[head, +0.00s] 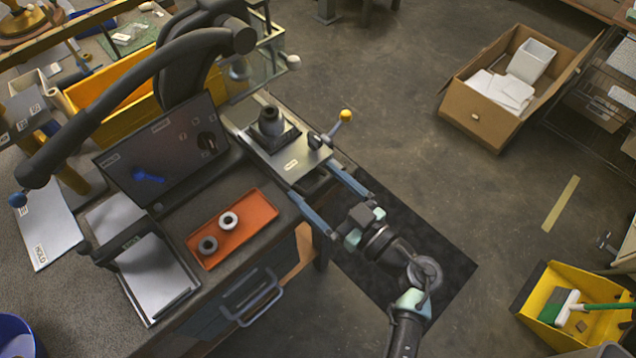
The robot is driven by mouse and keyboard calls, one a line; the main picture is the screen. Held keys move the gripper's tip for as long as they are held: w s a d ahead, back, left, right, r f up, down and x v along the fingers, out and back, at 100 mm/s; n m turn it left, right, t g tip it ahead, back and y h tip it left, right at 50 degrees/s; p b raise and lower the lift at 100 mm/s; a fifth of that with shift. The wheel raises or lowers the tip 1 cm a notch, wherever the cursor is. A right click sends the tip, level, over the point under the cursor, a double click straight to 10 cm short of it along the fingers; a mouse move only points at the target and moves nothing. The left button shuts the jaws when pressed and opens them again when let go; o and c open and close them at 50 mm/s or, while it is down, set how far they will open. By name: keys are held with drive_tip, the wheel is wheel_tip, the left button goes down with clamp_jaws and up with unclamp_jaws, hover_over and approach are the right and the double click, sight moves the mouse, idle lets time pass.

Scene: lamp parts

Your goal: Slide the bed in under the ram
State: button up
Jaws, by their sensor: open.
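The bed (297,160) is a light grey metal plate with a small label, drawn out at the right edge of the bench. A dark round stepped part (268,124) sits on a square base on it. A lever with a yellow knob (345,115) stands at its right side. The big black press (185,62) stands behind and left of the bed; I cannot clearly make out its ram. My gripper (313,181) is open, its two long blue fingers spread wide at the bed's front edge. I cannot tell whether they touch it.
An orange tray (238,247) with two ring parts lies on the bench. A dark panel (162,150) stands behind it. A yellow bin (128,88) is at the back left.

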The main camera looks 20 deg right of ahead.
drive_tip(key=shift+w, duration=0.2)
drive_tip(key=shift+a, duration=0.1)
clamp_jaws()
idle(0.4)
